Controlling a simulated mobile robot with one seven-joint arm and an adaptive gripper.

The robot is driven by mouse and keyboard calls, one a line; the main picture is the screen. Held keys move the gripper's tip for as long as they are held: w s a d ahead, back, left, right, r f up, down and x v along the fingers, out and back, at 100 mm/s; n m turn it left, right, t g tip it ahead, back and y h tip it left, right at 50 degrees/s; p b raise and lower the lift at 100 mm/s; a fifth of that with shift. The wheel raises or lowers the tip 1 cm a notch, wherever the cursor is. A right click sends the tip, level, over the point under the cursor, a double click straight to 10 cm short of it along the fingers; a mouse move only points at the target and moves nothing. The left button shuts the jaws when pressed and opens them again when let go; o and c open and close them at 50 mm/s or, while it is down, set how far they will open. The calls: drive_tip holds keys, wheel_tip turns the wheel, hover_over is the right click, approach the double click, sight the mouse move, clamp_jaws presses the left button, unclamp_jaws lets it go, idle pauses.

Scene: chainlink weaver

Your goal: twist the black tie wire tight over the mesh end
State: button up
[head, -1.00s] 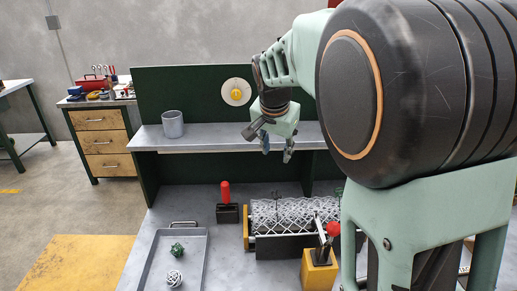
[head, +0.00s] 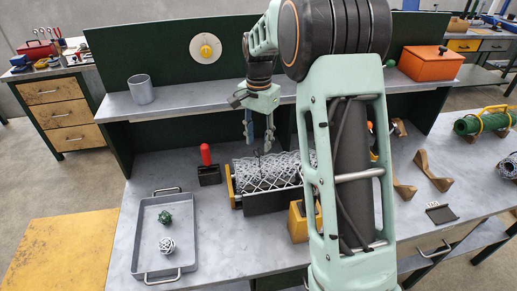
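A roll of silvery chain-link mesh (head: 268,171) lies across a black, yellow-ended fixture on the workbench, its right part hidden behind my arm. A small thin dark upright bit, which looks like the black tie wire (head: 257,155), stands at the mesh's back edge; its shape is too small to make out. My gripper (head: 259,146) points down just above the back of the mesh, near that wire. Its two fingers are apart with nothing visible between them. I cannot tell whether a fingertip touches the wire.
A red-handled tool (head: 207,166) stands left of the mesh. A grey tray (head: 141,246) holds a green and a white wire ball. A yellow block (head: 298,222) stands in front of the mesh. A shelf (head: 190,101) with a grey cup (head: 140,89) runs behind. Wooden cradles (head: 432,171) lie right.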

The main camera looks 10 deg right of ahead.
sight(259, 148)
drive_tip(key=n, duration=0.5)
drive_tip(key=shift+n, duration=0.4)
drive_tip(key=n, duration=1.2)
drive_tip(key=shift+r, duration=0.1)
drive_tip(key=n+p, duration=0.1)
drive_tip(key=n, duration=0.5)
drive_tip(key=shift+n, duration=0.3)
drive_tip(key=shift+r+n+p, duration=0.25)
drive_tip(key=shift+n+p, duration=0.6)
drive_tip(key=shift+n, duration=0.35)
drive_tip(key=n+p, duration=0.3)
drive_tip(key=n, duration=0.1)
drive_tip(key=shift+n+p, duration=0.3)
drive_tip(key=shift+p, duration=0.05)
drive_tip(key=shift+f+n, duration=0.3)
drive_tip(key=shift+n, duration=1.9)
drive_tip(key=n, duration=0.6)
drive_tip(key=shift+n, duration=0.3)
drive_tip(key=n, duration=0.5)
drive_tip(key=shift+f+n, duration=0.1)
drive_tip(key=shift+n, duration=0.9)
wheel_tip(259, 148, down, 4)
drive_tip(key=shift+r+b, duration=0.1)
drive_tip(key=shift+b, duration=0.7)
